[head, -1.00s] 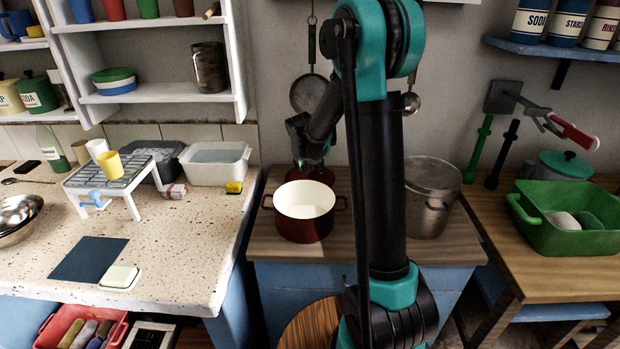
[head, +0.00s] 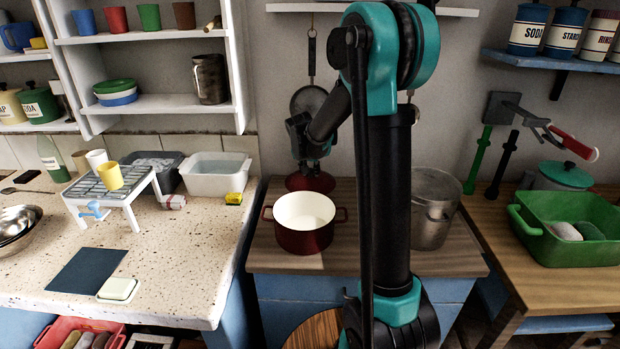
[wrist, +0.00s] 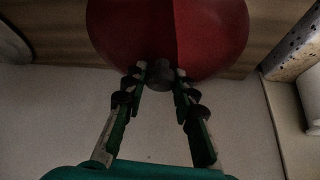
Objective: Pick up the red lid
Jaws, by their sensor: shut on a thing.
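The red lid (head: 306,183) is just behind the red pot in the head view, below my gripper (head: 309,170). In the wrist view the lid (wrist: 170,35) fills the top middle, with its grey knob (wrist: 160,75) between my fingertips. My gripper (wrist: 158,88) is shut on that knob. The pot's rim is close to the lid's near edge in the head view. The gap between lid and counter is too small to tell.
The open red pot (head: 304,240) stands empty on the wooden counter (head: 268,260). A metal pot (head: 432,215) stands to the right, partly behind my arm. A pan (head: 308,102) hangs on the wall behind. A white basin (head: 215,178) is at left.

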